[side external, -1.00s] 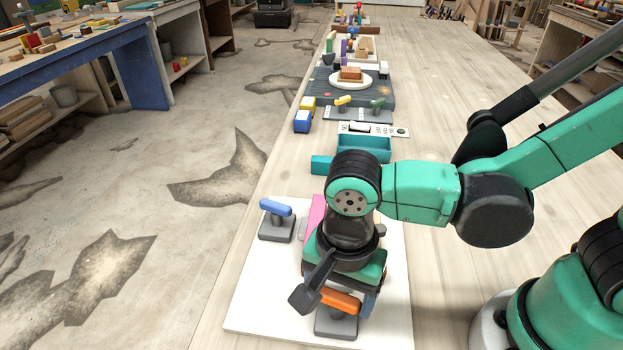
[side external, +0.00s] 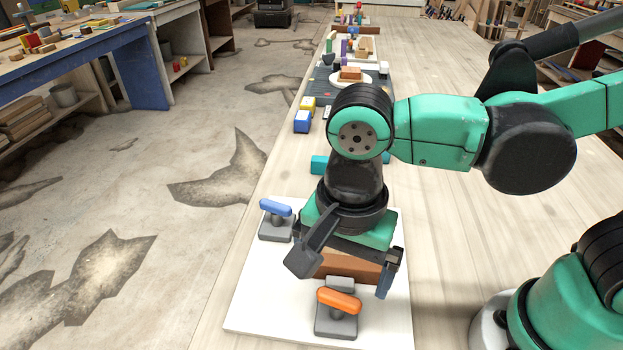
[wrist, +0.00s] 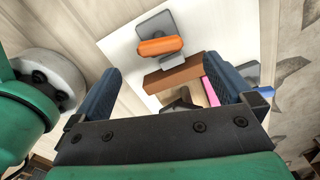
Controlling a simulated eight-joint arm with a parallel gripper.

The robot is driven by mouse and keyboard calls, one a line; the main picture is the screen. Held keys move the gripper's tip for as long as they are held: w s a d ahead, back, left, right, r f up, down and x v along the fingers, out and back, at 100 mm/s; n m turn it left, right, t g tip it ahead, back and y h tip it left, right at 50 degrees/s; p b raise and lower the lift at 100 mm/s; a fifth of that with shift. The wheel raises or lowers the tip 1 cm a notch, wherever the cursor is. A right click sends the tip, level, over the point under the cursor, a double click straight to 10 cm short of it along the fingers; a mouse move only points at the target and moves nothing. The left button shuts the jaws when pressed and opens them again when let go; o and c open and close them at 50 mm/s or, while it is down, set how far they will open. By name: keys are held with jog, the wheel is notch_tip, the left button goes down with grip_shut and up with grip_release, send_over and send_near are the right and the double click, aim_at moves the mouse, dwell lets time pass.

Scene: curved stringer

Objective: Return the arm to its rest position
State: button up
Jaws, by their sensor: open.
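My gripper (side external: 342,262) is open, raised above a white board (side external: 260,300) on the bench. In the wrist view its two blue fingers stand wide apart with nothing held between them (wrist: 166,75). Below it on the board are a brown block (side external: 350,266) and an orange handle (side external: 339,300) on a grey base, apart from the fingers. A blue handle (side external: 275,207) on a grey base stands at the board's left. The wrist view also shows a pink piece (wrist: 211,92) beside the brown block (wrist: 172,80); the gripper hides it in the side view.
A teal tray (side external: 319,165) lies beyond the board, mostly behind my arm. Further back are blue and yellow blocks (side external: 303,120) and a plate (side external: 350,80) with brown pieces on it. The bench right of the board is largely clear.

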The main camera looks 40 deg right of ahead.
jog(key=shift+r, duration=0.15)
jog(key=w+d+n+t, duration=0.1)
jog(key=d+n, duration=0.1)
jog(key=w+d+n+t, duration=0.1)
jog(key=w+d+n, duration=0.1)
jog(key=d, duration=0.1)
jog(key=w+d+r+n+t+y, duration=0.1)
jog(key=d, duration=0.1)
jog(key=shift+w+d+r+n, duration=0.1)
jog(key=shift+w+d+n, duration=0.25)
jog(key=shift+w+n, duration=0.05)
jog(key=w+d+r+n+t+h, duration=0.1)
jog(key=w+d+n+t, duration=0.1)
jog(key=d+n+t, duration=0.2)
jog(key=d+n, duration=0.2)
jog(key=d, duration=0.2)
jog(key=shift+r, duration=0.15)
jog(key=shift+d, duration=0.1)
